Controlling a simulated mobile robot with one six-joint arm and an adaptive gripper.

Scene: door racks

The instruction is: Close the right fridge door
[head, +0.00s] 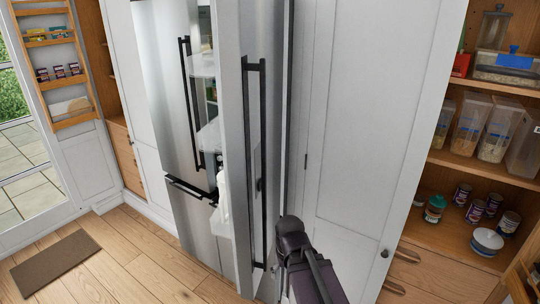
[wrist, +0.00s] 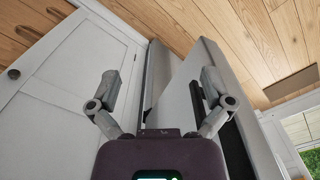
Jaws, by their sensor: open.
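The right fridge door (head: 276,105) stands wide open, swung out toward me. Its long black handle (head: 262,160) runs down its outer face, and its inner shelves (head: 213,138) show on the left. My gripper (head: 291,228) is low in the head view, right of the handle, beside the door's outer face; its fingertips are hidden there. In the wrist view my gripper (wrist: 164,82) has its two fingers spread apart with nothing held. The door (wrist: 185,82) also shows in the wrist view beyond and between the fingers. I cannot tell whether a finger touches it.
The left fridge door (head: 168,80) looks shut. A white cabinet door (head: 370,110) stands close on the right of my gripper, leaving a narrow gap. Open pantry shelves (head: 460,165) with jars and cans are at far right. Wooden floor (head: 140,255) with a brown mat (head: 55,264) is free at left.

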